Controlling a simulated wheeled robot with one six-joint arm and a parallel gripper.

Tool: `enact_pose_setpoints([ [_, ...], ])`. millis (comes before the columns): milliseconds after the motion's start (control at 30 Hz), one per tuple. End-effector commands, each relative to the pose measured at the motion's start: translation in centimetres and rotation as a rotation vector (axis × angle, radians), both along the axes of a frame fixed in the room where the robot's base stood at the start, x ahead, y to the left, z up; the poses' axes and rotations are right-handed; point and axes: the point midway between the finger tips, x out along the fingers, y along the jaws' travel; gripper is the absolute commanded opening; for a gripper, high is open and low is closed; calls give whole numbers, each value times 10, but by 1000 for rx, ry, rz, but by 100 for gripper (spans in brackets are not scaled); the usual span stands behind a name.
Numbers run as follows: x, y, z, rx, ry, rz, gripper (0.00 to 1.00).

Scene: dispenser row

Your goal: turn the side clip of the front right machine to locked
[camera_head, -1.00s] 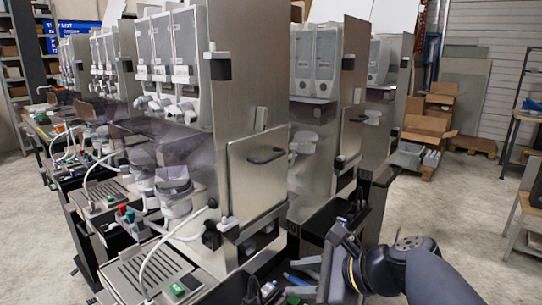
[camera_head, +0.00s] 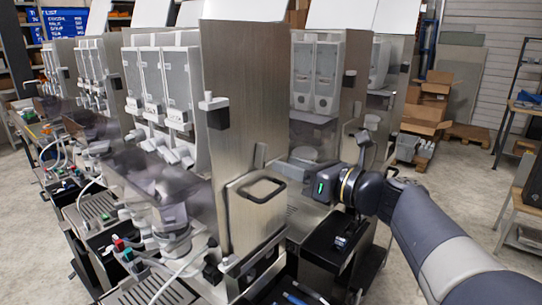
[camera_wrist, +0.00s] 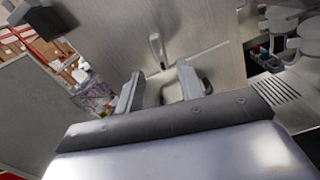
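The front right machine (camera_head: 228,60) shows its tall steel side panel in the head view. A side clip (camera_head: 215,112), a black block with a pale lever, sits on its upper front edge. A small grey lever (camera_head: 260,155) sits lower on the panel, upright, and shows in the wrist view (camera_wrist: 157,48). I cannot tell which is meant, nor whether either is locked. My gripper (camera_wrist: 158,70) is open with two grey fingers pointing at the panel. The handle appears between or behind them. Contact is unclear.
A black block (camera_wrist: 45,22) juts from the panel edge at the wrist view's upper left. A second machine (camera_head: 318,75) stands close behind. Cardboard boxes (camera_head: 425,115) are at the back right.

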Motion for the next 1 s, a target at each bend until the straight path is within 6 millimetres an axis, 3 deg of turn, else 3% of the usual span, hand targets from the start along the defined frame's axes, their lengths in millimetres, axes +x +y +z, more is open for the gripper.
enact_pose_setpoints([
  [300, 28, 37, 1, -2, 0, 3, 36],
  [733, 34, 44, 0, -2, -1, 0, 36],
  [1000, 34, 44, 0, -2, -1, 0, 14],
])
